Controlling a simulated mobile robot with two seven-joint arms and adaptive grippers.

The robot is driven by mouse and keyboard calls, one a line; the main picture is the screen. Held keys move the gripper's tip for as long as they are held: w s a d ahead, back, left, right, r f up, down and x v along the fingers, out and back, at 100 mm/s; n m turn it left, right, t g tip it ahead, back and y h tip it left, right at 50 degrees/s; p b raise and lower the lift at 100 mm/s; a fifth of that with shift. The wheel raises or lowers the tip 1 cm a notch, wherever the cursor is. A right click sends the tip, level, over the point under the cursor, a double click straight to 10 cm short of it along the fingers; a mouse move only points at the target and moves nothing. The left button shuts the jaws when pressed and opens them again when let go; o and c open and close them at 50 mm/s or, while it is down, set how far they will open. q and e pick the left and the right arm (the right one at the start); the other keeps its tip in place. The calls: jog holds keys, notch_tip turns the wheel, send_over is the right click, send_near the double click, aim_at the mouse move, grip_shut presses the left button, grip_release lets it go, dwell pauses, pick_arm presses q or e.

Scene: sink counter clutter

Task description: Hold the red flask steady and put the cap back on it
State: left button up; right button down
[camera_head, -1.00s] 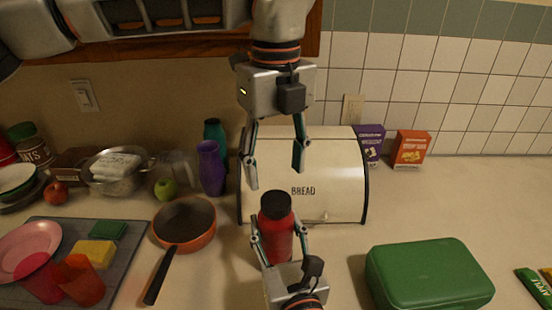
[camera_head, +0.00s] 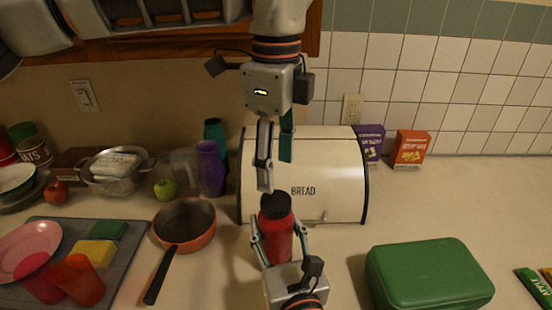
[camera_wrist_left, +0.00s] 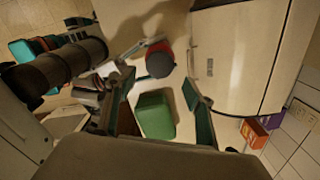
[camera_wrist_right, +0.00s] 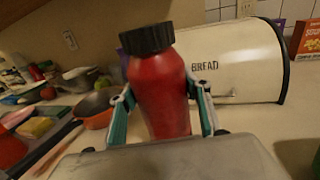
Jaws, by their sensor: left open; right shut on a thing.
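The red flask (camera_head: 278,238) stands upright on the counter in front of the bread box. My right gripper (camera_head: 278,232) is shut around its body; the right wrist view shows the flask (camera_wrist_right: 160,95) between both fingers. The black cap (camera_head: 275,205) is on top of the flask. In the right wrist view the cap (camera_wrist_right: 146,38) looks a little tilted and offset to the left; I cannot tell if it is fully seated. My left gripper (camera_head: 276,174) is open and empty, pointing down just above the cap. In the left wrist view the cap (camera_wrist_left: 160,60) shows beyond the open fingers.
The cream bread box (camera_head: 335,175) stands close behind the flask. The counter between flask and lunch box is clear.

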aim_at(276, 200)
pick_arm(q)
jog(key=shift+f, duration=3.85)
